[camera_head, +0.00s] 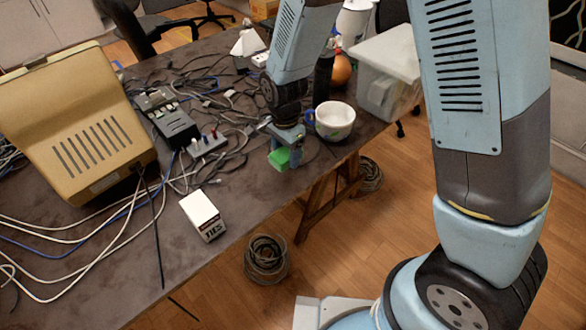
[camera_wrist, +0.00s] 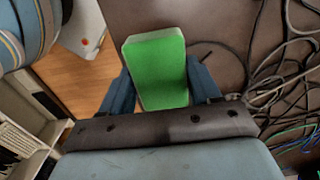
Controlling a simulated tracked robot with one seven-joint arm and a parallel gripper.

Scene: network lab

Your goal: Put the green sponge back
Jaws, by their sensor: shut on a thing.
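The green sponge (camera_head: 279,158) is between the fingers of my gripper (camera_head: 285,152), near the table's front edge in the head view. In the wrist view the sponge (camera_wrist: 157,70) fills the space between the two blue fingers of my gripper (camera_wrist: 160,88), which are shut on its sides. A paler layer shows along its top edge. The gripper points down at the table, just left of a white cup. Whether the sponge touches the table or hangs just above it, I cannot tell.
The white cup (camera_head: 334,121) stands close right of the gripper. Tangled cables (camera_head: 215,95) lie to the left and behind. A white box (camera_head: 203,215) stands near the front edge, and a clear bin (camera_head: 388,72) is at the right. Bare tabletop (camera_head: 240,190) lies left of the sponge.

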